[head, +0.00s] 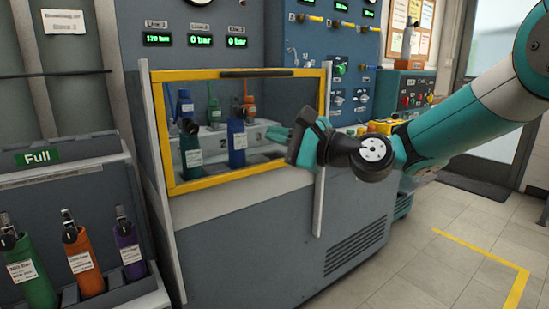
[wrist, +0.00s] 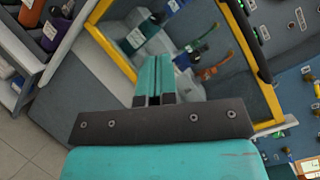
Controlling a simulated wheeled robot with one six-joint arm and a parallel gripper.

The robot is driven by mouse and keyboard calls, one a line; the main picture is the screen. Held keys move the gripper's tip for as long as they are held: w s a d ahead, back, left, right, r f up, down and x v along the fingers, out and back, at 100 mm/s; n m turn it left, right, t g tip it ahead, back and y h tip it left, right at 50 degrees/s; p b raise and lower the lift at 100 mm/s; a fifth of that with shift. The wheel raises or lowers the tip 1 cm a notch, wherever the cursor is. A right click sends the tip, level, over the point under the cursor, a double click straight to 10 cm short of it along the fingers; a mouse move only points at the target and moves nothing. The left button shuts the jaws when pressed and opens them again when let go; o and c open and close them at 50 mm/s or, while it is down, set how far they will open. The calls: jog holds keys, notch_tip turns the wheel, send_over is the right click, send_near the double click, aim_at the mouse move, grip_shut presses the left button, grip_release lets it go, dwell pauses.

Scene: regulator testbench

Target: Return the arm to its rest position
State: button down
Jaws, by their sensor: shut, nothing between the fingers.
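My gripper (head: 280,134) is at the right part of the yellow-framed window of the test bench, its fingers pointing left toward the bottles inside. In the wrist view the teal fingers of my gripper (wrist: 153,70) lie together with nothing between them. My teal and white arm (head: 465,110) reaches in from the right of the head view, stretched out toward the bench. Whether the fingertips are in front of the window's plane or past it, I cannot tell.
Behind the yellow frame (head: 160,130) stand several bottles, including a dark blue one (head: 237,145) and a teal one (head: 191,150). A rack marked Full (head: 70,165) holds green, orange and purple bottles at left. Blue control panels stand behind. The tiled floor (head: 420,265) at right is clear.

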jog(key=s+d+f+n+g+h, duration=0.35)
jog(key=s+n, duration=0.25)
jog(key=s, duration=0.4)
jog(key=s+d+f+n+g+h, duration=0.35)
jog(key=s+d+n, duration=0.2)
jog(key=s, duration=0.45)
jog(key=s+d+f+n+g+h, duration=0.25)
jog(key=s+f+n+h, duration=0.35)
jog(key=s, duration=0.4)
notch_tip(320, 180, up, 26)
jog(key=s+d+n+p, duration=0.1)
jog(key=p, duration=2.3)
jog(key=shift+s+d+f+y+p, duration=0.15)
jog(key=shift+d+f+y+p, duration=0.05)
jog(key=shift+y+p, duration=0.2)
jog(key=shift+n, duration=0.25)
